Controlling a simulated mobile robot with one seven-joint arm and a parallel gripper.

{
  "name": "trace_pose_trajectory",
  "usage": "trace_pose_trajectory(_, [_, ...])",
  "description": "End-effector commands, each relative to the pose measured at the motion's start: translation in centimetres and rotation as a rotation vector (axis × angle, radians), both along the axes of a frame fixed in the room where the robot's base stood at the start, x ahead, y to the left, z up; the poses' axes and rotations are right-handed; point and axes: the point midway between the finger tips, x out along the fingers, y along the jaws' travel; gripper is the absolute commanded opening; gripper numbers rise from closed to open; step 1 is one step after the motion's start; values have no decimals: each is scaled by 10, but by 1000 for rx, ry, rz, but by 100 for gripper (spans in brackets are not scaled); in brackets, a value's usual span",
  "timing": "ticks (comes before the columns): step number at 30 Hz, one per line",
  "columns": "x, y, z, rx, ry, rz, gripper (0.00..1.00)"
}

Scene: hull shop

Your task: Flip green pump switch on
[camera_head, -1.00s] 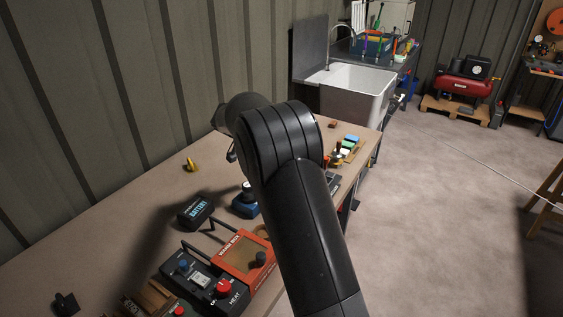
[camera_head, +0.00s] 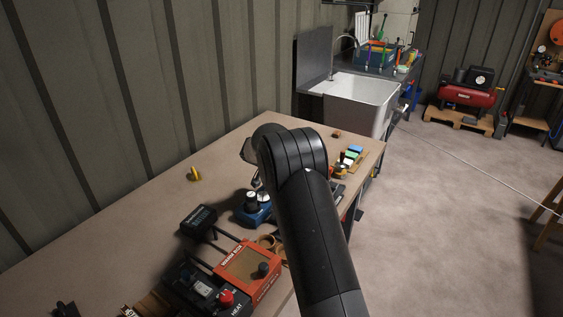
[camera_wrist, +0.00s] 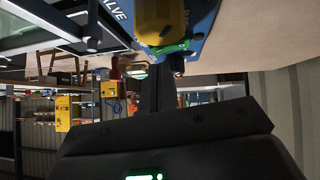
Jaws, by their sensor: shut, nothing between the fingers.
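I cannot clearly make out a green pump switch. A small green patch (camera_wrist: 186,45) shows beside a yellow rounded part (camera_wrist: 160,20) on a blue panel lettered "VALVE" (camera_wrist: 200,22) in the wrist view. My gripper (camera_wrist: 158,70) is shut and empty, its fingertips close to this panel; I cannot tell if they touch it. In the head view my arm hides most of my gripper. A blue box with a knob (camera_head: 252,213) stands on the bench just left of my arm.
The bench (camera_head: 130,240) also bears a dark battery box (camera_head: 198,222), an orange-red box (camera_head: 245,265), a dark heat box (camera_head: 200,288), a yellow item (camera_head: 195,174) and coloured blocks (camera_head: 350,156). A sink (camera_head: 362,98) stands beyond. The floor at right is mostly open.

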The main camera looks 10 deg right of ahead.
Motion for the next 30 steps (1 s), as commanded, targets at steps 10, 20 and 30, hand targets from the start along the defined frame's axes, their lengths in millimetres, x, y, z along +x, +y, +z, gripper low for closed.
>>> trace_pose_trajectory(10, [-1,-1,-10,0,0,0,0])
trace_pose_trajectory(20, [-3,-2,-14,33,-35,2,0])
trace_pose_trajectory(30, [-1,-1,-14,34,-36,0,0])
